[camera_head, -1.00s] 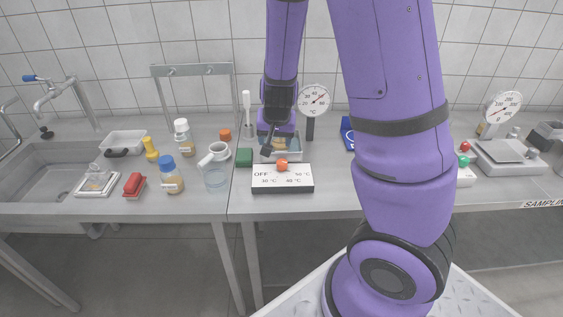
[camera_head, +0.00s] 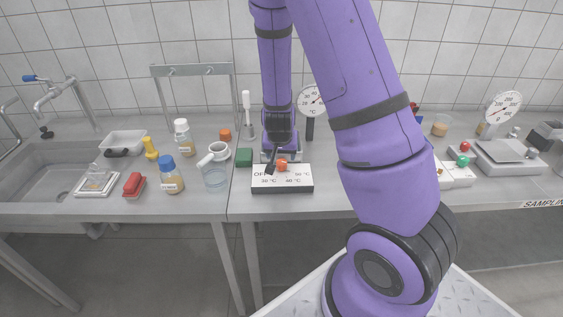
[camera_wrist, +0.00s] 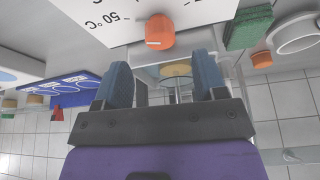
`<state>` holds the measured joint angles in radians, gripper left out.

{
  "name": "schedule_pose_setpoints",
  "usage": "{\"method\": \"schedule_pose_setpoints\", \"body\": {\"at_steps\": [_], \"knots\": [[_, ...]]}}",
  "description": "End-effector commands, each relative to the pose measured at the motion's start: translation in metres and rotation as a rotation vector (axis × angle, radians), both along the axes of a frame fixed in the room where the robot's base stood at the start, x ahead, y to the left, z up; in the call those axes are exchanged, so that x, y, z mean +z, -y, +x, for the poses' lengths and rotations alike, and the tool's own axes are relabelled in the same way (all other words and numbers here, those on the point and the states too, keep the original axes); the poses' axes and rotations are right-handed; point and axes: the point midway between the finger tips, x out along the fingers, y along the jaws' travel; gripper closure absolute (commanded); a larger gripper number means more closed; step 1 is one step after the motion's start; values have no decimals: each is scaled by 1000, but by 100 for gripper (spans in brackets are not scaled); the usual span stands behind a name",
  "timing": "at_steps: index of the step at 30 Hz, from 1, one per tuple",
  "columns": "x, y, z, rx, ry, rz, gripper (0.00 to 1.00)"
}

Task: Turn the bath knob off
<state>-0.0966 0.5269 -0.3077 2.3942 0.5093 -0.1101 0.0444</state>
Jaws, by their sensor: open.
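The bath knob (camera_head: 282,165) is a small orange-red knob on the white control box (camera_head: 300,184). The box is marked OFF, 50 °C and other temperatures. In the wrist view the orange knob (camera_wrist: 160,30) shows just beyond my fingertips, near the top, with a pale mark on its side. I cannot tell which setting it points at. My gripper (camera_head: 271,163) is open, with dark fingers above the box's back edge, close to the knob. In the wrist view its two fingers (camera_wrist: 163,72) are apart, with nothing held between them. Behind the box, my gripper mostly hides the bath.
A dial thermometer (camera_head: 310,100) stands behind, right of my gripper. The counter just right of the box is clear.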

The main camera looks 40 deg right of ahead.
Motion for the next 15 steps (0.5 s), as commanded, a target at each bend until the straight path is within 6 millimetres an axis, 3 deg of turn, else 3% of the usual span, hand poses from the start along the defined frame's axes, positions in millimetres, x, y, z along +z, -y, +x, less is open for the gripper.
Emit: {"method": "schedule_pose_setpoints", "body": {"at_steps": [7, 15], "knots": [[-32, 9, 9, -2, -2, 0, 35], [-50, 14, 15, 0, -1, -1, 35]]}}
